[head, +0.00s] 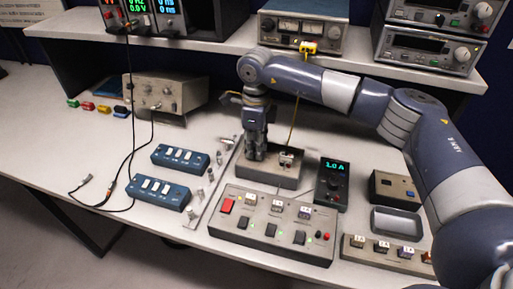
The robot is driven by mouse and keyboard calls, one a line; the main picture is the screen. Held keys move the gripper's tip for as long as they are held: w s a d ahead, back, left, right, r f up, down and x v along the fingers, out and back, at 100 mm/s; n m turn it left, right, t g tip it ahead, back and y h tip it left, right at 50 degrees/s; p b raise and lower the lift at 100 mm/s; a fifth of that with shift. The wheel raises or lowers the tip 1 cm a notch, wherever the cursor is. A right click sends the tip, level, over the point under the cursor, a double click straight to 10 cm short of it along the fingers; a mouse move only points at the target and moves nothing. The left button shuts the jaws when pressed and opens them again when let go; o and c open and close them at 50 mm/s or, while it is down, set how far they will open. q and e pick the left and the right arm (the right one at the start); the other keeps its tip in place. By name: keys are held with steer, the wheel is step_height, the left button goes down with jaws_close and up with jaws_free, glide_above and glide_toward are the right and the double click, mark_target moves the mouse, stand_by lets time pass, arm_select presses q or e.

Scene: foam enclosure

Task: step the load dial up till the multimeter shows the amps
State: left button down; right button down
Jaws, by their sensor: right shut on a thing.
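The dark handheld multimeter (331,184) lies right of centre on the bench, and its lit display reads 1.0 A. My right gripper (255,155) points down into the left part of a shallow grey box (287,181). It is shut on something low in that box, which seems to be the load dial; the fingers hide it. A small pale fitting with a yellow lead sits in the box just right of the fingers. My left gripper is not in view.
A grey switch panel (270,246) stands in front of the box. Two blue switch boxes (180,158) and small metal parts lie to the left. A grey tray (397,220) and a black-topped box (394,187) are at right. Instruments fill the shelf (215,46).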

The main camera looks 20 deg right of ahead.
steer(key=shift+m, duration=0.3)
steer(key=c, duration=1.3)
jaws_free()
steer(key=shift+c, duration=0.2)
steer(key=shift+r, duration=0.1)
step_height(320, 180, up, 12)
